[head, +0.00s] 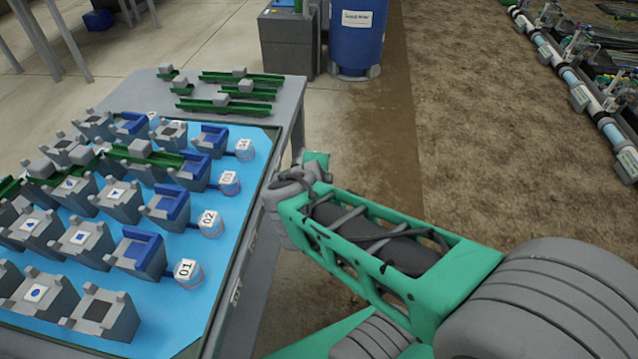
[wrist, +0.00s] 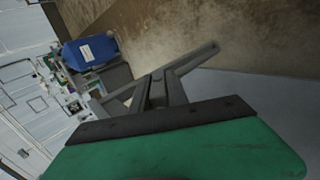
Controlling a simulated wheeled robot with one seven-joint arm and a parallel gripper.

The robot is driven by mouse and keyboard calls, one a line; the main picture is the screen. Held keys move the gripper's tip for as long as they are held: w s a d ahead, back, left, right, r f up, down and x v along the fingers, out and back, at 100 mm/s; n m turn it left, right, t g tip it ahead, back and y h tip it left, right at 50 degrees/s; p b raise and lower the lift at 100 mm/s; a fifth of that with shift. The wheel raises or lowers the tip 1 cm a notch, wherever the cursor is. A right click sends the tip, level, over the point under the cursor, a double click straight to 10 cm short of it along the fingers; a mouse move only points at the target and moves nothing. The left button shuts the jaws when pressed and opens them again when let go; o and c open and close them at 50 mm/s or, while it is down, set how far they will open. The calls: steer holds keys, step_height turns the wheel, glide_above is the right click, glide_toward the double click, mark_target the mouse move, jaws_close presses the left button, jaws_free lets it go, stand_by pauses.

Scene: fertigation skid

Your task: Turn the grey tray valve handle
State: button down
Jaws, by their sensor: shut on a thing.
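In the wrist view, my gripper (wrist: 161,88) is shut on a grey bar, the grey tray valve handle (wrist: 197,60). The handle runs slantwise past the fingertips, with its free end toward the upper right. The fingers cover part of it, and its mount cannot be made out. In the head view my arm reaches toward the right edge of the table; my fingers and the handle are hidden there.
A grey table (head: 290,100) with a blue tray surface (head: 240,215) holds grey and blue blocks, green rails and numbered clear cups (head: 212,222). A blue barrel (head: 358,45) stands behind; it also shows in the wrist view (wrist: 90,51). Pipes (head: 565,75) lie at the far right.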

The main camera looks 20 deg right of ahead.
steer(key=t+h+b, duration=0.1)
steer(key=b, duration=0.1)
steer(key=t+b, duration=0.2)
steer(key=t+h+b, duration=0.1)
steer(key=b, duration=0.1)
steer(key=shift+w+a+f+h+b, duration=0.1)
steer(key=shift+f+h+b, duration=0.2)
steer(key=shift+b, duration=0.05)
steer(key=t+h+b, duration=0.1)
steer(key=b, duration=0.1)
steer(key=shift+r+t+b, duration=0.15)
steer(key=shift+t+b, duration=0.2)
steer(key=shift+t, duration=0.05)
steer(key=shift+r+t+h+b, duration=0.3)
steer(key=shift+h+b, duration=0.1)
steer(key=shift+b, duration=0.15)
steer(key=shift+r, duration=0.1)
steer(key=c, duration=1.4)
jaws_free()
steer(key=shift+o, duration=0.2)
